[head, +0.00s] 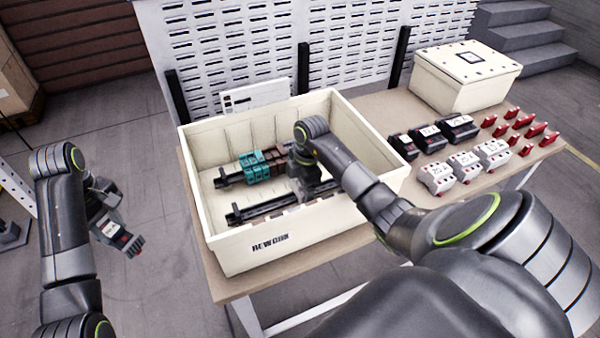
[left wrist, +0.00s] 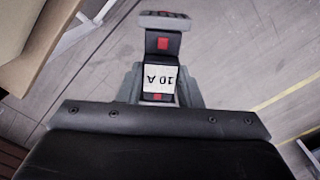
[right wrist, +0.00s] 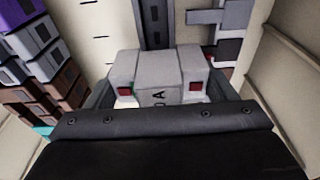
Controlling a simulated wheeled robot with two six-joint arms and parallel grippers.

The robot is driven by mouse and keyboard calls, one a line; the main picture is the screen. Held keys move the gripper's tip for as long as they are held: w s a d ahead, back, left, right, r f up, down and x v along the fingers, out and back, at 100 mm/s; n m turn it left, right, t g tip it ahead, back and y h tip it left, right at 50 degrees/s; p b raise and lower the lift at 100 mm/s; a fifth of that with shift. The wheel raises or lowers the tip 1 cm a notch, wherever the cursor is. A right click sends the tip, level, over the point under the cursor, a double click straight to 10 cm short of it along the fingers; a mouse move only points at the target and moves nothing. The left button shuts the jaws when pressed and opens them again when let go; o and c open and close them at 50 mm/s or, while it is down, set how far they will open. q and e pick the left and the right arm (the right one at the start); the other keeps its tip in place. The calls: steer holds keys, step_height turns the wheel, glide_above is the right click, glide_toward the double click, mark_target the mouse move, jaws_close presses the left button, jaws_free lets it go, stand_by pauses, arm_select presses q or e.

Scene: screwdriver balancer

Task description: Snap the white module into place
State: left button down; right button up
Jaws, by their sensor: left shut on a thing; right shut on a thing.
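My right gripper (right wrist: 158,95) is shut on a white module (right wrist: 145,70) with red squares and a partly hidden label. In the head view this gripper (head: 312,188) is inside the cream bin (head: 262,245), and the arm hides most of what it holds. A dark rail (right wrist: 155,20) runs up behind the module in the right wrist view; I cannot tell whether the module is seated on it. The front rail (head: 258,211) shows in the head view. My left gripper (head: 122,236) is shut on a black module (left wrist: 160,80) marked 10 A, held left of the table, outside the bin.
Teal terminal blocks (head: 253,167) and dark red ones sit on the rear rail (head: 230,179). Black modules (head: 430,138), white modules (head: 464,165) and red parts (head: 526,131) stand on the table right of the bin. A closed cream box (head: 465,80) is behind them.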

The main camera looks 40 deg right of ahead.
arm_select(q)
steer(key=shift+r, duration=0.15)
arm_select(e)
steer(key=shift+f, duration=0.1)
steer(key=o, duration=1.1)
arm_select(q)
steer(key=shift+f+b, duration=0.6)
steer(key=shift+f, duration=0.05)
arm_select(e)
steer(key=r, duration=0.4)
steer(key=d+r, duration=0.1)
steer(key=r, duration=0.7)
steer(key=shift+s+d, duration=0.2)
steer(key=shift+d, duration=0.15)
arm_select(q)
step_height(320, 180, up, 12)
steer(key=p, duration=1.2)
arm_select(e)
step_height(320, 180, up, 12)
